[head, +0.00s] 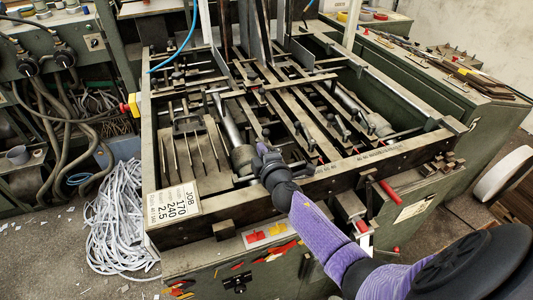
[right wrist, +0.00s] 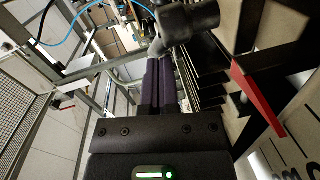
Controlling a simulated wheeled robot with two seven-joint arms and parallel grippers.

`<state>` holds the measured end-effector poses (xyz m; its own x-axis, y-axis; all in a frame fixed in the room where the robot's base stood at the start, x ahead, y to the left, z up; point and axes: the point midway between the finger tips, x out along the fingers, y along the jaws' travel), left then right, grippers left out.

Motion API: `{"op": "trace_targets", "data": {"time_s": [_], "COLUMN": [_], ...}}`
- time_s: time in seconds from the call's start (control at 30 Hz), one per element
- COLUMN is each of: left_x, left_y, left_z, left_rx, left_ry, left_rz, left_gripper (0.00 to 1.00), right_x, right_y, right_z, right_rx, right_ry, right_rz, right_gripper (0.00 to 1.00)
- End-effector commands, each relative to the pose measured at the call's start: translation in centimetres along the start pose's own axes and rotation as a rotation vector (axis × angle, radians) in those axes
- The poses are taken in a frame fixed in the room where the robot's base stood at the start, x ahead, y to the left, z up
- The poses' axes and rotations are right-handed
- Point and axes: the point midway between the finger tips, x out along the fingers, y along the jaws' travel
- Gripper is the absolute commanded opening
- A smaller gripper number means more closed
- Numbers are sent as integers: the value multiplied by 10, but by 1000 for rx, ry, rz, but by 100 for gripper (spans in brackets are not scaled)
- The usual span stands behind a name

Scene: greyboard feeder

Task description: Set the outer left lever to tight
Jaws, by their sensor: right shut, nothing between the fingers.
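My right gripper (head: 262,148) reaches over the feeder's front rail, near the left-hand one of several small upright levers; its dark body and purple arm cover much of that spot. Its fingers (right wrist: 160,72) are shut with nothing between them. In the right wrist view a dark round bar with a thick collar (right wrist: 190,20) lies just beyond the fingertips; I cannot tell whether they touch it. Other small levers (head: 300,127) stand to the right along the slanted bars. I cannot clearly pick out the outer left lever or its setting. My left gripper is not in view.
The feeder's front rail (head: 350,165) runs under my right arm. A red flat piece (right wrist: 258,100) shows at right in the wrist view. Red handles (head: 390,192) stick out at front right. Paper strips (head: 110,220) lie on the floor.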

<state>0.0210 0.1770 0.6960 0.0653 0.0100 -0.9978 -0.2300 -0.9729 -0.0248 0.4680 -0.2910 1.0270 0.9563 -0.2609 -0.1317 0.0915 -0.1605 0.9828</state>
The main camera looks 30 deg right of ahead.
Motion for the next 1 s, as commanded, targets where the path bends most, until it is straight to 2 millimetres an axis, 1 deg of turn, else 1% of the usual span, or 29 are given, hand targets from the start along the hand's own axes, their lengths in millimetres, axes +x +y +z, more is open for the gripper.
{"op": "trace_targets", "data": {"time_s": [0.03, 0.2, 0.4, 0.5, 0.73, 1.0], "left_x": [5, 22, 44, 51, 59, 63], "left_y": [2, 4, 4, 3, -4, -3], "left_z": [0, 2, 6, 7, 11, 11], "left_rx": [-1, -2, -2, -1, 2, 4], "left_ry": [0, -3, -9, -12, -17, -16], "left_rz": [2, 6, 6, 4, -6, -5], "left_gripper": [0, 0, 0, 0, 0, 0], "right_x": [2, 10, 17, 20, 24, 27], "right_y": [-3, -5, -3, -1, 2, 4], "right_z": [-1, 0, 2, 3, 8, 9], "right_rx": [14, 33, 53, 62, 60, 60], "right_ry": [-42, -200, -376, -453, -456, -454], "right_rz": [6, 27, 50, 61, 62, 62], "right_gripper": [0, 0, 0, 0, 0, 0]}}
